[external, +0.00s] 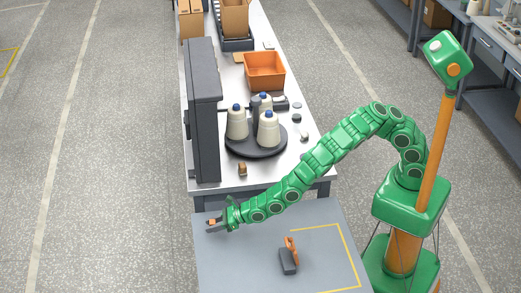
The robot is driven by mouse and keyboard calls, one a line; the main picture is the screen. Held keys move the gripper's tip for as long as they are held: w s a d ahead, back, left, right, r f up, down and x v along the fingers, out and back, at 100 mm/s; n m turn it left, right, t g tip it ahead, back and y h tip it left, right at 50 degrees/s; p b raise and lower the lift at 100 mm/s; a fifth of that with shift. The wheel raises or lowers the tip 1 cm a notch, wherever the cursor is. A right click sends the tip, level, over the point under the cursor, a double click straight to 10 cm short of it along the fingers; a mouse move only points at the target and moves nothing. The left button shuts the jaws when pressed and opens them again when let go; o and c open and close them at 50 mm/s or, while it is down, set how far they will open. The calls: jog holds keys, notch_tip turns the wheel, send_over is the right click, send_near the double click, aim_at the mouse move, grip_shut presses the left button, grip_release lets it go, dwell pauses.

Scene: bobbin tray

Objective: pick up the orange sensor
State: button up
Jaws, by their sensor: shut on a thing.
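My gripper (213,223) is at the left end of my green arm, over the left part of the grey table (235,270) in the foreground. It is shut on a small orange piece, which looks like the orange sensor (211,221). Dark fingers cover part of it. I cannot tell how high it is held above the grey top.
An orange and dark grey tool (289,256) lies on the grey table, right of my gripper. Behind, a white bench holds a round black tray (257,151) with cream bobbins, an orange bin (264,70), a dark upright panel (203,110) and a small brown block (242,169).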

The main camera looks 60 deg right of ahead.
aim_at(212, 221)
jog(key=shift+s+d+r, duration=0.5)
jog(key=shift+r, duration=0.3)
jog(key=shift+s+d+r, duration=0.45)
jog(key=shift+s+r, duration=0.05)
jog(key=shift+r, duration=0.25)
jog(key=w+r+v, duration=0.1)
jog(key=v, duration=1.1)
jog(key=shift+d+r, duration=0.4)
jog(key=shift+s, duration=0.15)
